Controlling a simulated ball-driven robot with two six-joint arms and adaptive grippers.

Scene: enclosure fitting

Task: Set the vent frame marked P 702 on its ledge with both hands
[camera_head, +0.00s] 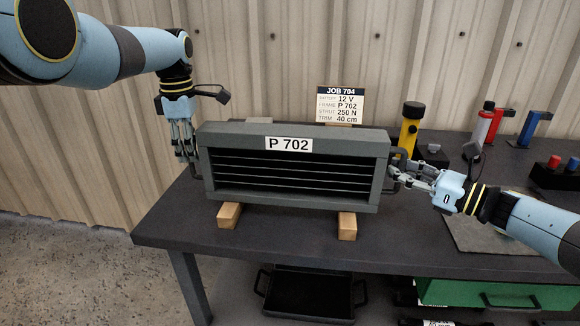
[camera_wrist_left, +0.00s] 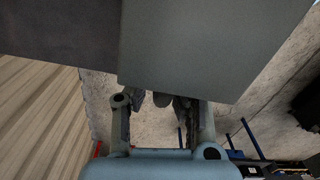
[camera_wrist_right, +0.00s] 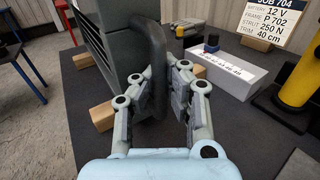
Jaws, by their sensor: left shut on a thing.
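The grey vent frame (camera_head: 382,165), labelled P 702 and slatted, stands upright over two wooden blocks (camera_head: 229,215) (camera_head: 347,226) on the dark table. My left gripper (camera_head: 185,150) is at its left end, pointing down and shut; the grip is hidden behind the frame's end, which fills much of the left wrist view (camera_wrist_left: 200,50). My right gripper (camera_head: 408,172) is at the right end. In the right wrist view its fingers (camera_wrist_right: 165,90) are open around the frame's dark handle (camera_wrist_right: 153,60), with a gap beside the right finger. No ledge can be made out.
A JOB 704 card (camera_head: 340,104) stands behind the frame. A black tray (camera_head: 308,292) and green drawer (camera_head: 490,292) are below the tabletop.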

